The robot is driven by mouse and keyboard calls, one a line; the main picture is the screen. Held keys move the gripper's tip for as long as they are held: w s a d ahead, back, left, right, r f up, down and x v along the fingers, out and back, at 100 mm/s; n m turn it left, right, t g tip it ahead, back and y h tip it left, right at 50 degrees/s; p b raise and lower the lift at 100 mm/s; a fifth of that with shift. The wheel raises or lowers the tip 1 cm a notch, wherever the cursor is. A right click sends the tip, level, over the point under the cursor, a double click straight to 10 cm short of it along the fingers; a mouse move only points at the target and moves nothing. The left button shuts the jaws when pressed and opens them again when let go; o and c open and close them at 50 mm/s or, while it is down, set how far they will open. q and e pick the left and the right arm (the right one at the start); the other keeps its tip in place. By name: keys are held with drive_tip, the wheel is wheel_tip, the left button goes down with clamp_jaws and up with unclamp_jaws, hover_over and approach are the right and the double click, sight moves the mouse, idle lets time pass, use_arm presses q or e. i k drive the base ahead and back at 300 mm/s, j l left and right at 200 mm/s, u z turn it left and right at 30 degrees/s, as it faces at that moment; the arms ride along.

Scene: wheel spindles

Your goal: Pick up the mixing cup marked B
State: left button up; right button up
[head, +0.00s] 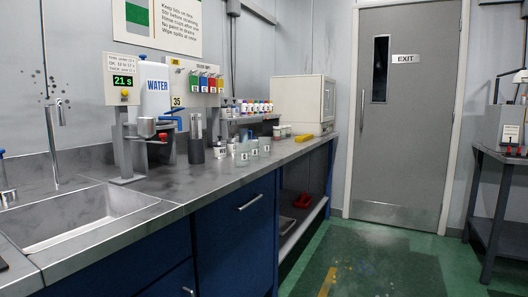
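Several small clear cups (242,153) with white labels stand in a group on the grey counter, in the middle of the head view. Their letters are too small to read surely, so I cannot tell which cup is marked B. They stand upright, just right of a dark cylinder-based device (196,148). Neither of my grippers shows in this view.
A sink (75,222) with a tap (54,140) is at the near left. A dispenser with coloured labels (196,85), bottles on a shelf (255,107) and a white cabinet (303,102) stand behind. A yellow block (303,138) lies farther along. Green floor (375,262) is clear at right.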

sight(265, 142)
drive_tip(key=i+u, duration=0.15)
drive_tip(key=u, duration=0.35)
drive_tip(key=i+l+u, duration=0.7)
drive_tip(key=i+l, duration=0.25)
drive_tip(key=l, duration=0.15)
